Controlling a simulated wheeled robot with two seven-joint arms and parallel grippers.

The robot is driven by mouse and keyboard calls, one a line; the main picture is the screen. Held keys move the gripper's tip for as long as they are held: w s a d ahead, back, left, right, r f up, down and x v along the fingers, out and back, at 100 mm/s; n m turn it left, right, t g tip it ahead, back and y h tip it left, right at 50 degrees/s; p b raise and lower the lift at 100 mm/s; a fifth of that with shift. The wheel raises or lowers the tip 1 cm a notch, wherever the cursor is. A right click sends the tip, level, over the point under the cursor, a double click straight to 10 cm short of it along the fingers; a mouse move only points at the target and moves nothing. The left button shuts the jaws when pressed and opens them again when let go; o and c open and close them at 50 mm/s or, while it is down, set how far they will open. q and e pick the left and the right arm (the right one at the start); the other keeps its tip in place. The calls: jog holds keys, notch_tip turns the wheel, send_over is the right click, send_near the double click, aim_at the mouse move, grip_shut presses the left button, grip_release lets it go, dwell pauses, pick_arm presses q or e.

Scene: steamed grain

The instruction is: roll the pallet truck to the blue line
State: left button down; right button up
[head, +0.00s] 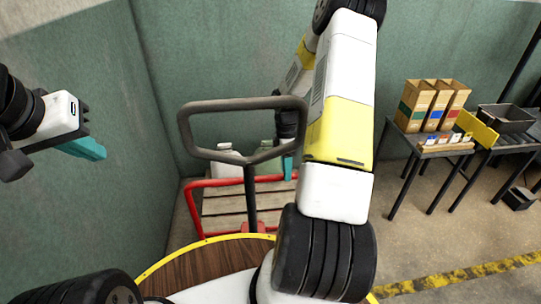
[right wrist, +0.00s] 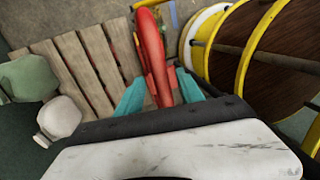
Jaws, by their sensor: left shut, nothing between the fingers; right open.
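The pallet truck's dark looped handle (head: 187,135) stands upright in the middle of the head view, its stem running down to the red frame. The truck's red rail (head: 222,182) borders a wooden slatted pallet (head: 222,205). My right gripper (head: 288,168) is open at the rail's right end, behind the handle. In the right wrist view, the red rail (right wrist: 158,62) passes between the open teal fingers; I cannot tell whether they touch it. My left gripper (head: 92,149) is shut and empty, raised at the left, apart from the truck.
A white jug (head: 226,150) and a green jug (head: 267,152) stand on the pallet. Green walls close in behind and left. Dark tables with cardboard boxes (head: 416,104) and a tray (head: 505,119) stand right. Floor with yellow-black tape (head: 460,276) is open at front right.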

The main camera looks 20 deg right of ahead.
jog(key=shift+s+f, duration=0.15)
jog(key=shift+f, duration=0.35)
jog(key=shift+c, duration=0.4)
grip_shut()
dwell(0.7)
